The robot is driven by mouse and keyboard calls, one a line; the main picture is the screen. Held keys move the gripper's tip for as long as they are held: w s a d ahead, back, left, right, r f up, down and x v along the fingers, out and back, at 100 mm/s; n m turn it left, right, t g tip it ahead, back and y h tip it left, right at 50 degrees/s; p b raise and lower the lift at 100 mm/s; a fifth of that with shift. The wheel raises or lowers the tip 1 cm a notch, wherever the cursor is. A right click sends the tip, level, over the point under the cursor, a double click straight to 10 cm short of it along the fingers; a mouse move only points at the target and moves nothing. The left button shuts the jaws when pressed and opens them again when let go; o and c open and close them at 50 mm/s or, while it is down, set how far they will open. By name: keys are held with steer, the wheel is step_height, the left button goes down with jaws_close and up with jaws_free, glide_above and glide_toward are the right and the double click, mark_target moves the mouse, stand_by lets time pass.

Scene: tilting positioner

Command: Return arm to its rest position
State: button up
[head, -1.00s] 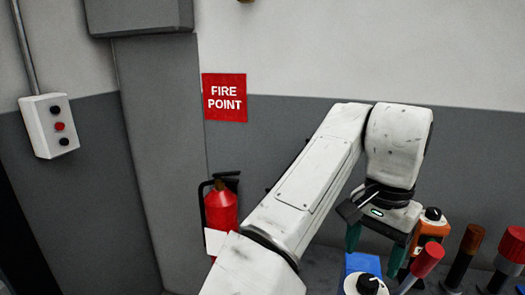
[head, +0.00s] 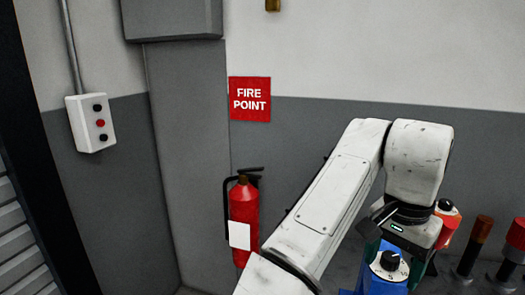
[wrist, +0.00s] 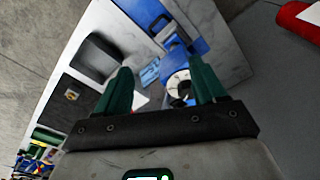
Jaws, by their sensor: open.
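My white arm reaches up from the bottom of the head view and bends down at the right. My gripper (head: 402,256) hangs at its end, pointing down, with green fingers partly hidden behind a knob. In the wrist view my gripper (wrist: 161,72) has its two green fingers spread apart, with nothing held between them. A blue unit (head: 372,282) with a white dial and black knob (head: 389,265) stands in front of the gripper in the head view. The blue unit (wrist: 152,17) and the white dial (wrist: 178,86) also show beyond the fingers in the wrist view.
A fire extinguisher (head: 243,215) hangs on the wall left of my arm, under a FIRE POINT sign (head: 249,99). A switch box (head: 91,122) is farther left.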

steer(key=s+d+f+n+t+h, duration=0.2)
steer(key=d+f+h, duration=0.1)
steer(key=d+f, duration=0.4)
steer(key=s+d+f+n+t+h, duration=0.2)
steer(key=d+f, duration=0.3)
steer(key=d, duration=0.4)
steer(key=s+a+f+n+y, duration=0.6)
steer(key=s+a+f, duration=0.6)
steer(key=s+f, duration=0.4)
steer(key=s+d+f+g+b, duration=0.1)
steer(key=s+f+g+b, duration=0.2)
steer(key=s+f, duration=0.7)
steer(key=shift+f+m+h+b, duration=0.15)
steer(key=shift+m+h+b, duration=0.15)
steer(key=shift+b, duration=0.5)
